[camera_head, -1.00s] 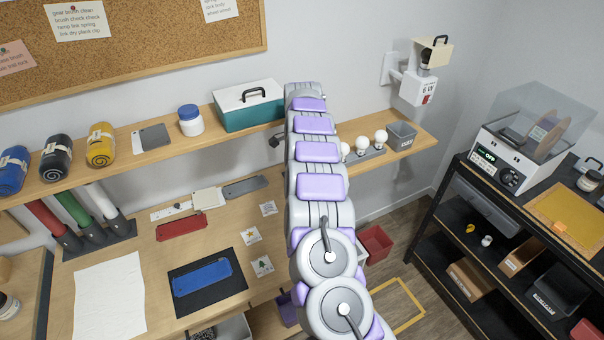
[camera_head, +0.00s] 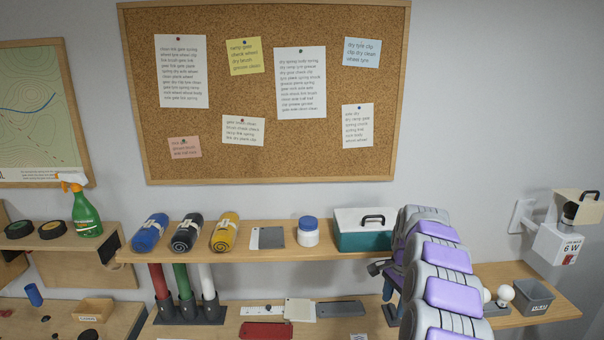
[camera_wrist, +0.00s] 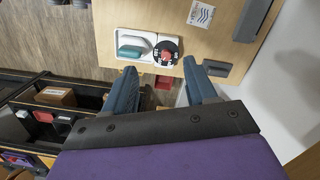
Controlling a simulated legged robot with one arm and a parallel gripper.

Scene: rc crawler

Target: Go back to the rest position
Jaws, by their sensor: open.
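My gripper (camera_wrist: 162,92) shows in the wrist view with its two blue fingers spread apart and nothing between them. Beyond the fingers is a wooden bench top (camera_wrist: 222,40) with a white tray (camera_wrist: 135,43) on it. In the head view my purple and grey arm rises at the right, in front of the shelf. Part of my gripper (camera_head: 387,280) shows at the arm's left side, below the teal toolbox (camera_head: 362,238); most of it is hidden.
A shelf (camera_head: 270,254) carries rolled cloths (camera_head: 187,233), a white jar (camera_head: 308,236) and the toolbox. A corkboard (camera_head: 265,160) hangs above. A dark shelf rack (camera_wrist: 40,85) is at left in the wrist view.

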